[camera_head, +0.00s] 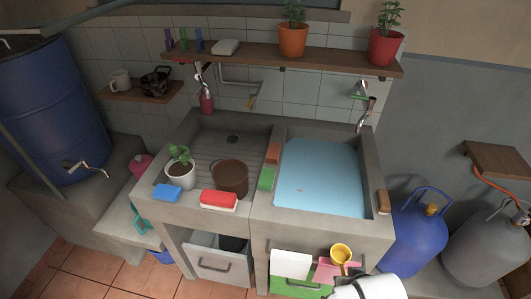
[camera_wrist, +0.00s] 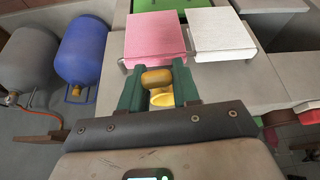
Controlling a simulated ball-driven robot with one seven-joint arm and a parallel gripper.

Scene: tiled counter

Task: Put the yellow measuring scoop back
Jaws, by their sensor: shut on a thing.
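The yellow measuring scoop (camera_head: 341,253) shows in the head view at the lower right, in front of the sink counter, its round cup uppermost. In the wrist view, its yellow handle end and cup (camera_wrist: 162,98) lie between the dark green fingers of my gripper (camera_wrist: 158,78). My gripper is shut on the scoop and holds it up near the hanging cloths. In the head view my white wrist shows at the bottom edge, and the fingers are hard to make out.
A pink cloth (camera_head: 325,271) and a white cloth (camera_head: 291,263) hang at the counter front, above something green (camera_head: 290,288). The sink basin (camera_head: 384,201) holds water. Blue (camera_head: 418,234) and grey gas cylinders (camera_head: 487,254) stand at right. A red-and-white box (camera_head: 219,200) and blue sponge (camera_head: 166,193) lie on the counter.

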